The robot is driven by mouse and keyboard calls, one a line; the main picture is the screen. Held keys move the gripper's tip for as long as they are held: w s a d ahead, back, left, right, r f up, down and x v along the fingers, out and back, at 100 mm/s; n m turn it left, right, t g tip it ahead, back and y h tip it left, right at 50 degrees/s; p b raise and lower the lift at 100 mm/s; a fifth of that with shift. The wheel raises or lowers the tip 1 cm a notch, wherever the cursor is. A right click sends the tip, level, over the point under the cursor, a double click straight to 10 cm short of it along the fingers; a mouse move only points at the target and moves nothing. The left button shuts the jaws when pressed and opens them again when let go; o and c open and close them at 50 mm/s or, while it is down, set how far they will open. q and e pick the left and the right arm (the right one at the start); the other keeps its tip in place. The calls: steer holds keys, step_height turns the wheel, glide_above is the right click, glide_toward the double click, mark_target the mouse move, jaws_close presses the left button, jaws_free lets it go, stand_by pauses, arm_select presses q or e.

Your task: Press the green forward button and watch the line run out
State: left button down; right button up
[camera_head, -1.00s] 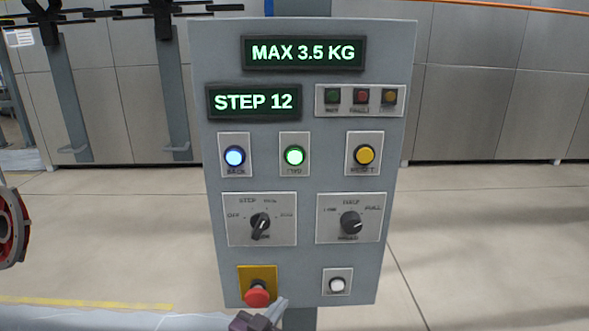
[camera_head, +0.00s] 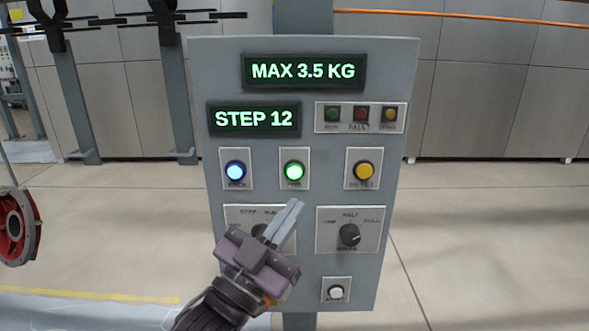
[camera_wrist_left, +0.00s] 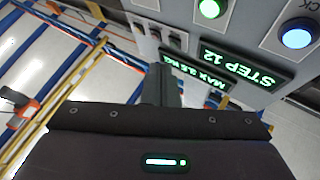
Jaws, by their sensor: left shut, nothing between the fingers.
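The grey control panel (camera_head: 310,195) faces me, with the lit green forward button (camera_head: 294,170) between the lit blue back button (camera_head: 235,171) and the yellow reset button (camera_head: 364,171). My left gripper (camera_head: 296,204) is shut and empty, its fingertips a little below the green button in the head view. I cannot tell whether they touch the panel. The gripper covers most of the left selector and nearly all of the red stop button. In the left wrist view, the green button (camera_wrist_left: 210,8) shows at the top edge, apart from the fingers (camera_wrist_left: 160,88). My right gripper is not in view.
The display (camera_head: 254,119) reads STEP 12 and the one above (camera_head: 303,71) reads MAX 3.5 KG. A dark speed selector (camera_head: 349,235) and a white button (camera_head: 336,292) sit at lower right. A red wheel-like part (camera_head: 16,226) hangs at far left.

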mark_target(294, 172)
arm_select(q)
steer(key=shift+w, duration=4.45)
steer(key=shift+w, duration=0.1)
steer(key=shift+w, duration=0.35)
